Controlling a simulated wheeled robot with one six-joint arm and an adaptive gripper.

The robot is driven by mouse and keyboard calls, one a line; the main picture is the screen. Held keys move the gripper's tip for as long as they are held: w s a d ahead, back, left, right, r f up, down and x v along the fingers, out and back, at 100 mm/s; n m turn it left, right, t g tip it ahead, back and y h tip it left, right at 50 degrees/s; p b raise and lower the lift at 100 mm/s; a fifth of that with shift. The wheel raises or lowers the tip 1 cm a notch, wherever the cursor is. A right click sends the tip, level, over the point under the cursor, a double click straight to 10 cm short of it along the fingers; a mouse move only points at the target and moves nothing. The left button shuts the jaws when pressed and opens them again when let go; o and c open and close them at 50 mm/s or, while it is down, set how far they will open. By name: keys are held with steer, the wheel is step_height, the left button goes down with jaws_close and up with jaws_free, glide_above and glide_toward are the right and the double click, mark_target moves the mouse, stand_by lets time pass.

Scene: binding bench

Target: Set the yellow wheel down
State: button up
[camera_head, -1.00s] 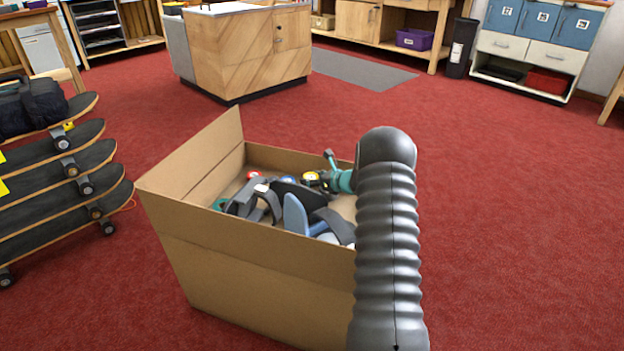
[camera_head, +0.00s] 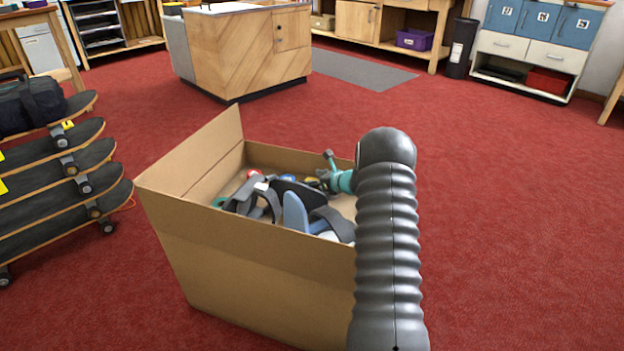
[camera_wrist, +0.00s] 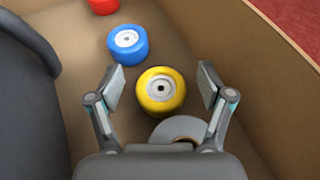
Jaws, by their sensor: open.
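The yellow wheel (camera_wrist: 161,91) lies in the cardboard box (camera_head: 250,270), with its round face and grey hub toward the wrist camera. My gripper (camera_wrist: 160,88) is open around it, one finger pad on each side with a gap to the wheel. In the head view only a small yellow part of the wheel (camera_head: 312,182) shows beside my gripper (camera_head: 322,180). A blue wheel (camera_wrist: 128,44) lies close to it, and a red wheel (camera_wrist: 103,4) is farther off at the edge of the wrist view.
Grey and blue padded gear (camera_head: 296,212) fills the near part of the box. A grey rounded item (camera_wrist: 178,130) lies just below the yellow wheel in the wrist view. The box walls (camera_wrist: 235,60) stand close on the right. Stacked skateboards (camera_head: 60,190) stand left of the box.

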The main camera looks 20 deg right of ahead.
steer(key=shift+r+p, duration=0.2)
steer(key=shift+p, duration=0.15)
steer(key=p+v, duration=0.1)
steer(key=v, duration=1.1)
steer(key=shift+r, duration=0.3)
